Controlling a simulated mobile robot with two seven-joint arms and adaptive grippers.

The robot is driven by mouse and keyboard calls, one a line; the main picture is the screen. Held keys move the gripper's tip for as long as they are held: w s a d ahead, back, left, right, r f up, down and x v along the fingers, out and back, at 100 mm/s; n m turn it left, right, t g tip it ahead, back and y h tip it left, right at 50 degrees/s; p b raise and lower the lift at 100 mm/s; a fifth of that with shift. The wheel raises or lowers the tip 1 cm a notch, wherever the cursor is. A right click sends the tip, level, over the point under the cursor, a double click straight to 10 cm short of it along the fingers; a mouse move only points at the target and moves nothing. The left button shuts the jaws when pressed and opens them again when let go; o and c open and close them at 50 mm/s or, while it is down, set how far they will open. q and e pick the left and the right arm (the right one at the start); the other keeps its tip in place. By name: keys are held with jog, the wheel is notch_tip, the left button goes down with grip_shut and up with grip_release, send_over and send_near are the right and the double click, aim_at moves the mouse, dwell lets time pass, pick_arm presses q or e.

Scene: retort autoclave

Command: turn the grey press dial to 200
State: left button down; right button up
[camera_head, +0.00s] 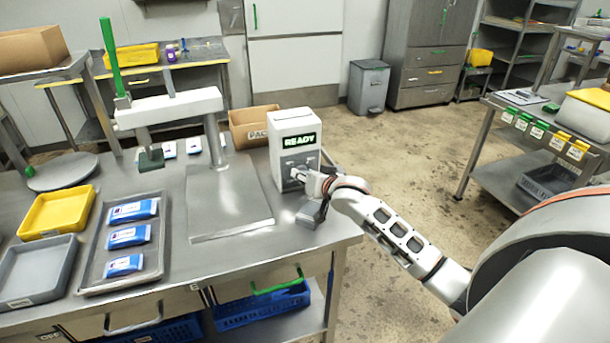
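A white control box (293,135) with a lit green READY display (299,140) stands at the right end of the steel table. My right gripper (300,176) reaches in from the right and is at the lower front of this box, at or very close to it. The grey dial cannot be made out clearly, as the gripper covers that part of the box. Whether the fingers are closed on the dial cannot be told. No number shows on the display. My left gripper is not in view.
A white press arm with a green lever (110,55) stands left of the box, by a bare steel plate (225,203). A grey tray (95,275) holds blue packs. A yellow tray (35,212) is further left. A cardboard box (247,132) stands behind.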

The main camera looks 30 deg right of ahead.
jog(key=n+h, duration=0.2)
jog(key=n+g+h, duration=0.1)
jog(key=n, duration=0.1)
jog(key=shift+a, duration=0.25)
jog(key=shift+n+h, duration=0.8)
jog(key=shift+n, duration=0.2)
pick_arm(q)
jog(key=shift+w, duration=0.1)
pick_arm(e)
jog(key=shift+w+a+f+n+h, duration=0.1)
jog(key=shift+n+h, duration=0.6)
jog(key=shift+n, duration=0.5)
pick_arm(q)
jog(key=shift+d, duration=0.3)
pick_arm(e)
jog(key=o, duration=1.1)
